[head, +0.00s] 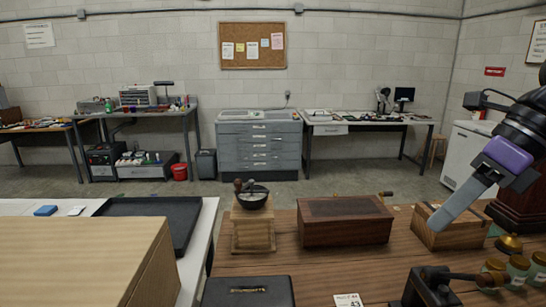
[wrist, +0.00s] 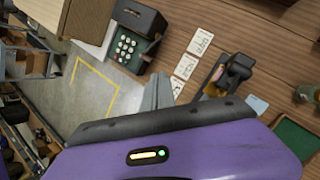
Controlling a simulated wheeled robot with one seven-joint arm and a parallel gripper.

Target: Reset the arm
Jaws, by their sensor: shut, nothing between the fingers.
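My gripper (head: 436,222) shows at the right of the head view, with a purple body and grey fingers. It points down and left above the wooden table (head: 290,262), in front of a wooden box (head: 458,232) that it partly covers. The fingers are shut with nothing between them. In the wrist view the purple gripper body fills the bottom, and the grey fingers (wrist: 157,92) point up over the table edge and the floor.
A mill (head: 254,225), a wooden chest (head: 345,222), a dark case (head: 248,291), a black device (head: 428,290) and jars (head: 517,268) stand on the table. The wrist view shows a keyed machine (wrist: 128,45) and a green tray (wrist: 295,138). Grey floor (head: 350,175) lies beyond.

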